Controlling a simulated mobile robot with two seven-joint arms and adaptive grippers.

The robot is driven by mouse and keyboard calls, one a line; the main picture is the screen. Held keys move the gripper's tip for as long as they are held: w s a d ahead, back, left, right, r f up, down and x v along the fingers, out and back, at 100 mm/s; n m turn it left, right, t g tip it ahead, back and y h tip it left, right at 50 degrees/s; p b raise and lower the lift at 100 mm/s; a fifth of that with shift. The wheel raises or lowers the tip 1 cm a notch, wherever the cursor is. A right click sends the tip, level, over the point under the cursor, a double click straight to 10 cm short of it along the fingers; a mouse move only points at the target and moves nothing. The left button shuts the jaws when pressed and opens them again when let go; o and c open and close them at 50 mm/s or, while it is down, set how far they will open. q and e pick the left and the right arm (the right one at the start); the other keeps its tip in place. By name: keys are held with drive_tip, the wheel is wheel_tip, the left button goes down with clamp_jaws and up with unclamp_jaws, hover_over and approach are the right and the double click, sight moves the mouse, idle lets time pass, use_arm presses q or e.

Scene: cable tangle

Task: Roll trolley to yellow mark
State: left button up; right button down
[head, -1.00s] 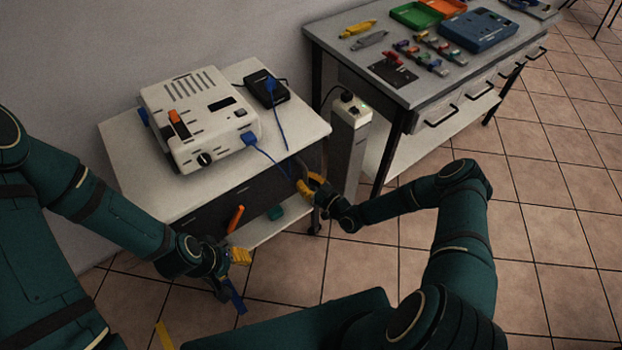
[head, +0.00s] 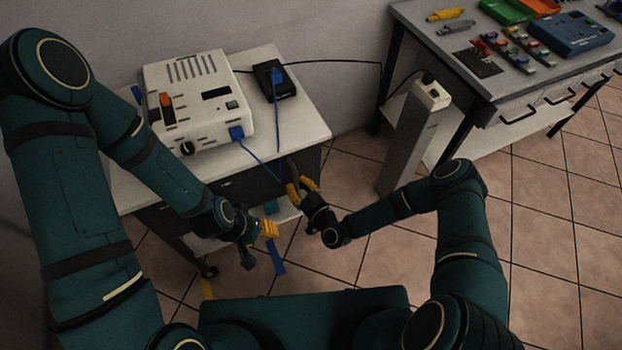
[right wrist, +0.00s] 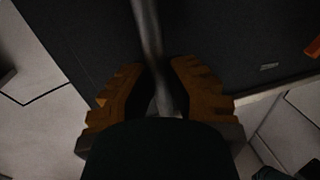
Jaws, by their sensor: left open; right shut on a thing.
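The trolley (head: 318,122) has a pale top and a dark front, and stands against the wall. My right gripper (head: 302,188) is shut on the upright handle bar (head: 291,168) at its right front; the right wrist view also shows the bar (right wrist: 150,40) between the yellow-brown fingers (right wrist: 160,90). The yellow mark (head: 207,288) is a strip on the floor, close to the front left caster (head: 208,270). My left gripper (head: 268,229) is open and empty, low before the trolley's front. My left arm hides part of that front.
A white device (head: 195,95) and a black box (head: 268,75) ride on top. A black cable (head: 335,62) runs along the wall toward the workbench (head: 470,70). A grey post (head: 410,140) with a white socket stands right of the trolley. A blue strip (head: 276,256) lies on the floor.

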drive_tip(key=shift+s+a, duration=0.25)
drive_tip(key=shift+a, duration=0.5)
drive_tip(key=shift+s+a, duration=0.3)
drive_tip(key=shift+a, duration=0.4)
drive_tip(key=shift+s+a, duration=0.25)
drive_tip(key=shift+a, duration=0.5)
drive_tip(key=shift+a, duration=0.1)
drive_tip(key=c, duration=0.9)
unclamp_jaws()
drive_tip(key=shift+c, duration=0.2)
drive_tip(key=shift+s+d, duration=0.2)
drive_tip(key=v, duration=1.1)
drive_tip(key=shift+s, duration=0.25)
drive_tip(key=shift+d, duration=0.15)
